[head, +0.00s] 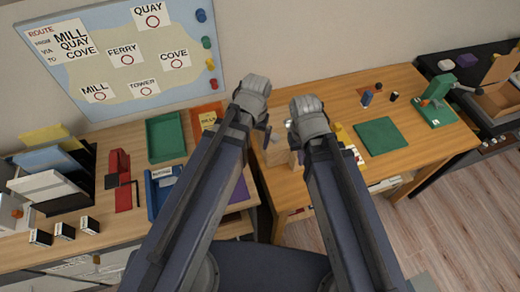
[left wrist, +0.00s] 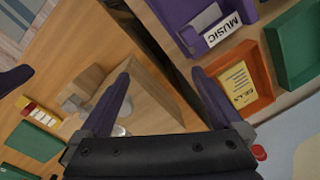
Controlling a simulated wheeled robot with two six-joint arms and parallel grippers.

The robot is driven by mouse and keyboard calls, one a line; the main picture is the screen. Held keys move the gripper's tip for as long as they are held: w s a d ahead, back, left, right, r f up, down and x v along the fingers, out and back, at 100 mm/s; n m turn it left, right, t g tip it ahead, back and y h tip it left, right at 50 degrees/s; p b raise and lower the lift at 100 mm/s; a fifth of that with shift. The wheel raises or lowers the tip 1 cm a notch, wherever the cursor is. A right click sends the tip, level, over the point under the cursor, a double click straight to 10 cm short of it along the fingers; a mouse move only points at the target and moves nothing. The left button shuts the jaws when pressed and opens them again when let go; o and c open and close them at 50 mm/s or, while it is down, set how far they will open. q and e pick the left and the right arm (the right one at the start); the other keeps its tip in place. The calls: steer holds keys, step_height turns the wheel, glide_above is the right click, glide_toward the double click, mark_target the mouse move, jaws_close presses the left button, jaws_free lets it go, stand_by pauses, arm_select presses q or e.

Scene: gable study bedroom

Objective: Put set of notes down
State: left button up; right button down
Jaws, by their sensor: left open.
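A yellow sheet of notes with printed lettering (left wrist: 238,84) lies in the orange tray (left wrist: 262,96) in the left wrist view. In the head view the same sheet (head: 208,120) shows in the orange tray (head: 206,107), partly behind my left arm. My left gripper (head: 262,122) is open, with nothing between its fingers. In the left wrist view its fingers (left wrist: 163,84) are spread over the wooden desk edge, beside the orange tray. My right gripper (head: 300,126) is over the right-hand desk; its fingers are mostly hidden.
A green tray (head: 166,140), a blue tray (head: 154,197) and a purple tray labelled MUSIC (left wrist: 190,12) stand near the orange one. A wooden box (left wrist: 88,88) stands under my grippers. A green mat (head: 381,134) lies on the right desk, with small items behind it.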

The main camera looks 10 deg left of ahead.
arm_select(q)
steer(key=s+d+m, duration=0.2)
steer(key=s+d, duration=0.2)
steer(key=shift+s, duration=0.35)
steer(key=shift+d, duration=0.1)
stand_by(0.8)
